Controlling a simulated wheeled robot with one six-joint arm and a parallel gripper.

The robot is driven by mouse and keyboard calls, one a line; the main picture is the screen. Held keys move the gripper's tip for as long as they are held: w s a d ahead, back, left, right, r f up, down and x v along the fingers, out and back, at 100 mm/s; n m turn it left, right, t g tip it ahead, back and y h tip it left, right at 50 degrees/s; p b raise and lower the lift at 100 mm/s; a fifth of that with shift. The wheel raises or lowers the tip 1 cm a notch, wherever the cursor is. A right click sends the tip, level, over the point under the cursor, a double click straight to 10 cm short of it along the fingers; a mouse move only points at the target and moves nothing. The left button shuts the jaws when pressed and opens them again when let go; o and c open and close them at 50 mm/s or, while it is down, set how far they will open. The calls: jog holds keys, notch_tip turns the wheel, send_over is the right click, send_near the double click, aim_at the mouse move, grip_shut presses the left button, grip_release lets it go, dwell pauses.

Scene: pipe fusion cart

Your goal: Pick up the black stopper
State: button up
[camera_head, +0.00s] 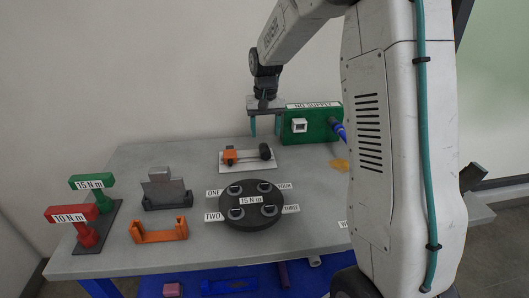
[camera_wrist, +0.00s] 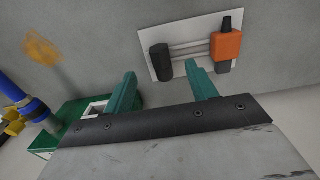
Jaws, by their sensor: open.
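A black cylinder (camera_head: 265,152), which looks like the black stopper, stands at the right end of a white plate (camera_head: 243,167) on the table. In the wrist view the black stopper (camera_wrist: 160,62) sits at the left end of pale rods, with an orange block (camera_wrist: 226,45) at the other end. My gripper (camera_head: 265,128) points down above the back of the table, over the stopper's area. In the wrist view its two teal fingers (camera_wrist: 161,74) are spread wide, with nothing between them. The stopper appears between and beyond the fingertips, apart from them.
A green box (camera_head: 312,128) with a white socket and a blue fitting (camera_head: 338,131) stands close right of my gripper. A black round holder (camera_head: 250,222), an orange bracket (camera_head: 159,230), a grey block stand (camera_head: 167,194) and red and green torque tools (camera_head: 80,220) are nearer the front.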

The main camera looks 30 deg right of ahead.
aim_at(265, 148)
jog(key=shift+w+d+f, duration=0.15)
jog(key=shift+w+f, duration=0.1)
jog(key=shift+f, duration=0.2)
jog(key=shift+w+d+f, duration=0.15)
jog(key=shift+w+f, duration=0.05)
jog(key=shift+f, duration=0.25)
jog(key=f, duration=0.7)
jog(key=shift+w+f, duration=0.1)
jog(key=shift+w, duration=0.1)
jog(key=c, duration=1.1)
